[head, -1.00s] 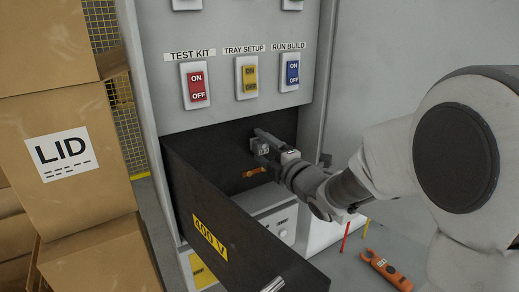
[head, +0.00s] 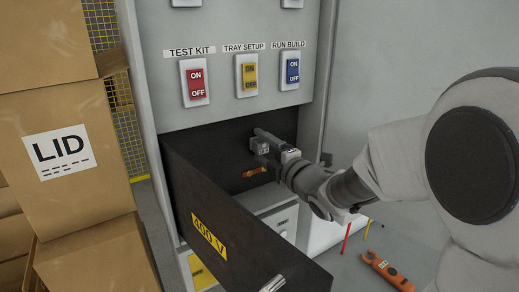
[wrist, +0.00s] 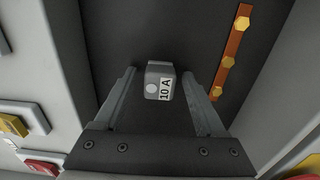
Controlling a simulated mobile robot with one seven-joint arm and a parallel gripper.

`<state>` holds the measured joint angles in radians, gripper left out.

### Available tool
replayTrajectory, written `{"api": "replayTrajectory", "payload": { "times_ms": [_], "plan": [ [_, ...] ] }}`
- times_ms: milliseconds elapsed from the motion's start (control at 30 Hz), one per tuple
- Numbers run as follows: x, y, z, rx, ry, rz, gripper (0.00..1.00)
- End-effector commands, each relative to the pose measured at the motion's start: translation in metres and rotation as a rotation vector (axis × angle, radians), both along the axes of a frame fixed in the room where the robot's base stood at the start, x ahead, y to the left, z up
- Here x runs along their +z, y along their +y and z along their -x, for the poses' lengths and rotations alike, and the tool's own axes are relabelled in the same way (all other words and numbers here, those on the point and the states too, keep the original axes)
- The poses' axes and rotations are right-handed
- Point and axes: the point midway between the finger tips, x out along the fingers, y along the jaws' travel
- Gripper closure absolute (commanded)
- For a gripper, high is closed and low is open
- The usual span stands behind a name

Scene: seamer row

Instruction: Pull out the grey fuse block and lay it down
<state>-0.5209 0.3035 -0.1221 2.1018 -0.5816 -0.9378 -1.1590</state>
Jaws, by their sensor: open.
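The grey fuse block (wrist: 158,82), marked 10 A, sits on the dark back panel inside the open compartment. It also shows in the head view (head: 258,145), partly covered by my gripper. My gripper (wrist: 158,78) is open, with one finger on each side of the block. In the wrist view there is a visible gap between each finger and the block. In the head view my gripper (head: 263,148) reaches into the compartment from the right. I cannot tell how deep the fingertips are beside the block.
A copper bar with bolts (wrist: 231,52) is fixed beside the block. The black 400 V door (head: 235,225) hangs open in front. Red, yellow and blue switches (head: 250,79) sit above. Boxes (head: 70,150) stand at left; an orange tool (head: 388,270) lies at lower right.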

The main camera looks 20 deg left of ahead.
Motion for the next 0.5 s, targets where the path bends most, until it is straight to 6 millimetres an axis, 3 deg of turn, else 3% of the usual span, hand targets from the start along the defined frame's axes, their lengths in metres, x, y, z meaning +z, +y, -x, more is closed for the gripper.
{"api": "replayTrajectory", "payload": {
  "times_ms": [167,500],
  "plan": [
    [0.0005,0.0001,-0.0001,0.000,0.000,0.000,0.31],
    [0.0003,0.0001,0.0000,0.000,-0.001,0.001,0.92]
  ]
}}
